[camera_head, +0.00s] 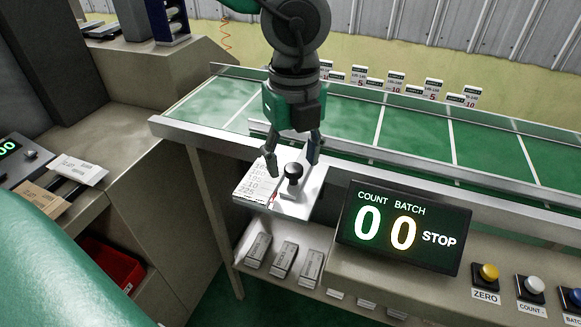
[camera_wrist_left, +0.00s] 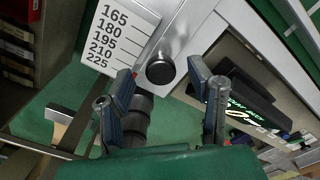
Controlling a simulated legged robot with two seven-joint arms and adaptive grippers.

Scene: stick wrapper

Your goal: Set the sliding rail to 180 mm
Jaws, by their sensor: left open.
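The sliding rail's black round knob (camera_head: 293,172) stands on a pale metal plate (camera_head: 298,208) beside the conveyor. In the left wrist view the knob (camera_wrist_left: 160,70) lies just beyond my fingertips. A white scale card (camera_wrist_left: 112,38) next to it reads 165, 180, 195, 210 and 225. A small red mark (camera_wrist_left: 133,73) shows near the 225 end, partly covered by a finger, so its exact reading is unclear. My left gripper (camera_head: 292,166) points down, open, with one finger on each side of the knob; contact cannot be told. My right gripper is not in view.
A display (camera_head: 405,228) reading 00 and STOP stands close on the right, with push buttons (camera_head: 488,273) beyond it. The green conveyor (camera_head: 415,125) runs behind, with small cards (camera_head: 396,82) along its far side. Packs (camera_head: 284,258) lie on the shelf below.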

